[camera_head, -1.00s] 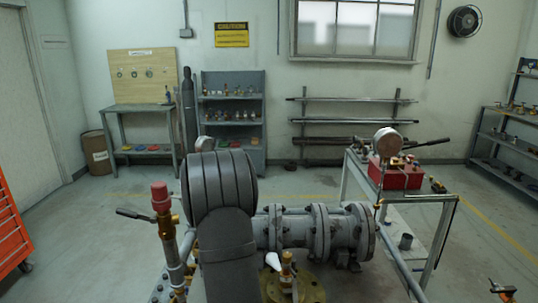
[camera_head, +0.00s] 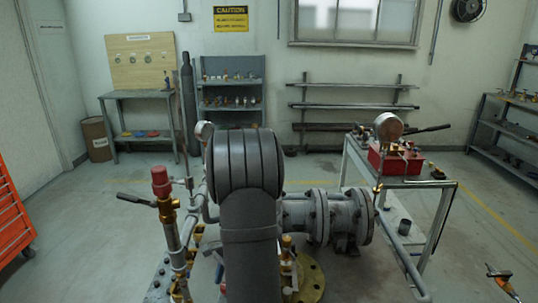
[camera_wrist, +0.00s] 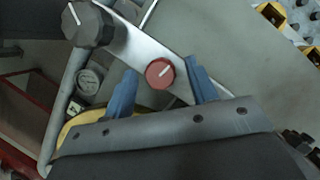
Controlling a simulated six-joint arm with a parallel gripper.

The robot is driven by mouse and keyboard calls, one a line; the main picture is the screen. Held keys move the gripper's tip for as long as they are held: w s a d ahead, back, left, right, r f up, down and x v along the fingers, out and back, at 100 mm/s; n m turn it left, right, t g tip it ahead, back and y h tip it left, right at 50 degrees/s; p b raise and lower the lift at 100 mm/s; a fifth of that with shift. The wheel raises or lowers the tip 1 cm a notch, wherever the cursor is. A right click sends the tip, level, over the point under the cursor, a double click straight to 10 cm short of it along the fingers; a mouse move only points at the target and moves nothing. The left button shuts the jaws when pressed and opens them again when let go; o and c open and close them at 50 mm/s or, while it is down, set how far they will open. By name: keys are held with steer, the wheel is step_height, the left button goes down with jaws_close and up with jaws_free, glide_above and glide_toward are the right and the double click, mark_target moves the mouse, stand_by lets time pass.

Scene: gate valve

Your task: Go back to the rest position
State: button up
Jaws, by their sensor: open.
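My gripper (camera_wrist: 162,82) shows in the wrist view with two blue fingers spread apart. A round red knob (camera_wrist: 160,73) with a pale pointer line appears between the fingers on a light metal bar (camera_wrist: 130,42). Nothing is visibly gripped, and I cannot tell how far the fingers are from the knob. In the head view my grey arm covers the middle, and my gripper is hidden there. A grey flanged pipe (camera_head: 345,220) lies to the right of my arm, its left part hidden.
A red-capped standpipe (camera_head: 162,185) with a dark lever stands left of my arm. A metal bench (camera_head: 440,200) carries a red gauge box (camera_head: 392,160) at right. The wrist view shows a dark knob (camera_wrist: 88,24) and a gauge (camera_wrist: 88,82).

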steer(key=m+t+y, duration=0.1)
steer(key=m, duration=0.2)
steer(key=shift+s+m, duration=0.1)
steer(key=shift+m, duration=0.3)
steer(key=v, duration=1.2)
steer(key=shift+f, duration=0.1)
stand_by(4.2)
